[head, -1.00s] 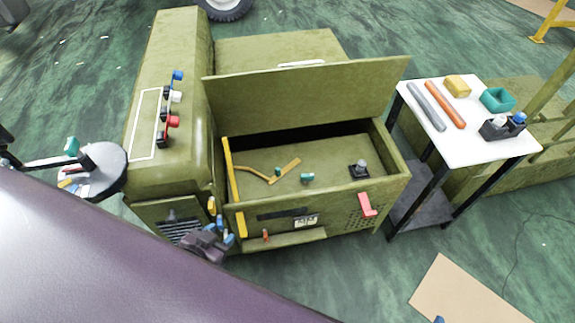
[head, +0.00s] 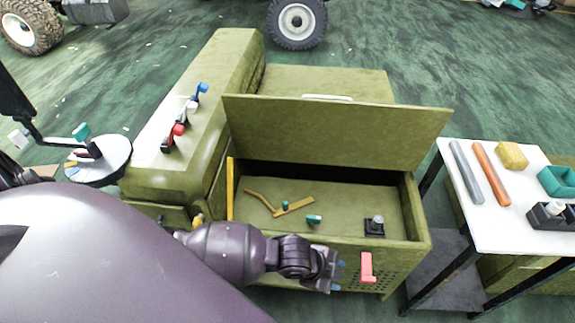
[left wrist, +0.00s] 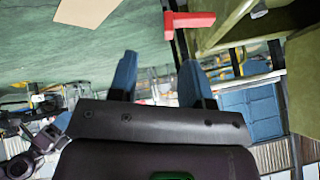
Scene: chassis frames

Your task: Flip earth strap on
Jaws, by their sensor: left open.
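A drab green cabinet holds an open bin (head: 340,183) with its lid raised. Inside lie a brass-coloured bent strap with a teal knob (head: 290,207), a small teal piece (head: 314,219) and a black switch with a grey knob (head: 375,226). A red lever (head: 367,268) hangs on the bin's front; a red bar (left wrist: 188,20) shows in the left wrist view. I cannot tell which part is the earth strap switch. My left gripper (head: 338,276) is open and empty in front of the bin, just left of the red lever. Its blue fingers (left wrist: 160,78) are apart in the left wrist view. My right gripper is not in view.
Blue, white and red levers (head: 186,115) stand on the cabinet's sloped top. A white table (head: 480,232) at right holds two rods, a yellow block and small containers. A round grey tray (head: 105,165) is at left. Wheels stand behind on open green floor.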

